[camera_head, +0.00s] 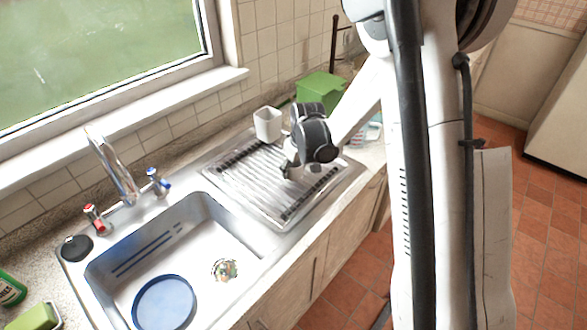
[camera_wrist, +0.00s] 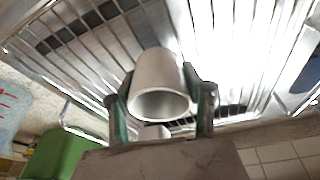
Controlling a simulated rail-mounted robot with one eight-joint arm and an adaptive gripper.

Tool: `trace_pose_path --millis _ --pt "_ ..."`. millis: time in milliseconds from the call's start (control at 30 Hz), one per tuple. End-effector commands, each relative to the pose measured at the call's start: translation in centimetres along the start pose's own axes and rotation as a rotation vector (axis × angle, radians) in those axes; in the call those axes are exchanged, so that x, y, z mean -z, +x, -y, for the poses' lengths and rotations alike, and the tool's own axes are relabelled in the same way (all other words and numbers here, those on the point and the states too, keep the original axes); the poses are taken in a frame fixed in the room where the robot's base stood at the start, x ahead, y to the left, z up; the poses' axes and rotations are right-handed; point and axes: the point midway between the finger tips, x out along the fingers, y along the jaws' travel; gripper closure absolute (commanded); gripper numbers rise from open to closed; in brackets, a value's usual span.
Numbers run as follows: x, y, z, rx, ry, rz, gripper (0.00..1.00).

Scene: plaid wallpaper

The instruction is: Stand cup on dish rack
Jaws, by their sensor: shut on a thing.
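A pale grey-white cup (camera_wrist: 158,88) is held between the two fingers of my gripper (camera_wrist: 160,78) in the wrist view. The cup's round rim faces the camera. My gripper (camera_head: 292,166) is over the right part of the dish rack in the head view, where its fingers and the cup are small and hard to separate. The metal dish rack (camera_head: 236,182) is a ribbed draining area right of the sink; its bars also show in the wrist view (camera_wrist: 246,50). I cannot tell whether the cup's base touches the bars.
A white square container (camera_head: 267,124) stands at the rack's back edge, and a green box (camera_head: 319,88) is behind my gripper. The sink (camera_head: 205,240) holds a blue plate (camera_head: 164,302). A tap (camera_head: 115,168) stands behind it. The rack's left part is clear.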

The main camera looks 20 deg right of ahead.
Motion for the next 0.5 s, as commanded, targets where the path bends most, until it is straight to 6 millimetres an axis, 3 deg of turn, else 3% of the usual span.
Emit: trace_pose_path --millis 500 --pt "-0.24 0.80 0.04 0.000 0.000 0.000 0.92"
